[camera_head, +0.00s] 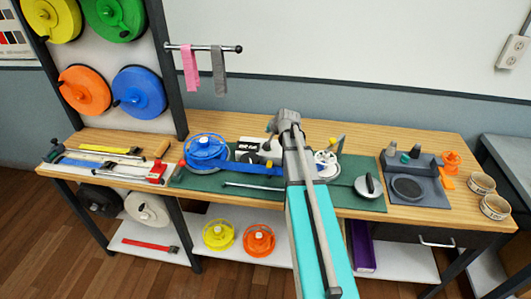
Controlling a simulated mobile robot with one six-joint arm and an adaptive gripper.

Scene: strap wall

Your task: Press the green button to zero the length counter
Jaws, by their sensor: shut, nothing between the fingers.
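A blue winding device with a blue spoked reel (205,147) stands on a dark green mat (225,183) on the wooden bench. A small white box with dark lettering (247,147) sits just right of the reel; it may be the length counter. A tiny yellow-green spot (269,163) shows near it, but I cannot tell whether it is the green button. My arm covers the middle of the device. Contact with anything cannot be made out.
A white wheel (326,164) and a round grey tool (368,186) are right of my arm. A dark tray (424,192) and tape rolls (494,206) stand farther right. Left lies a strap tool (157,172). A rail (205,47) with pink and grey straps hangs behind.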

